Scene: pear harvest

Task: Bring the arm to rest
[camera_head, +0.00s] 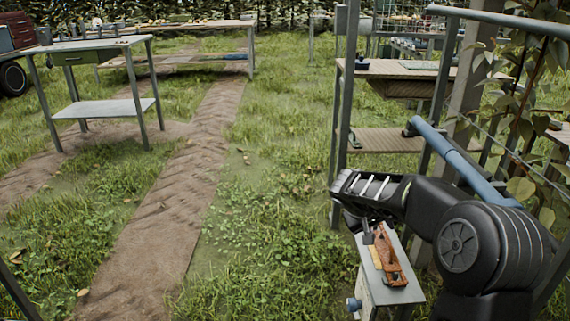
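My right arm comes in from the right, bent and dark. Its gripper (367,234) points down above a small grey stand (400,296) at the lower right. An orange-brown tool (391,262) lies on or just above the stand's top, close below the gripper. I cannot tell whether the fingers touch it, or whether they are open or shut. My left gripper is not in view.
A wooden workbench (440,69) with a lower shelf and metal posts stands behind my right arm. Leafy branches (530,90) hang at the right edge. A grey table (88,44) stands at the left. A dirt path (170,205) and open grass fill the middle.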

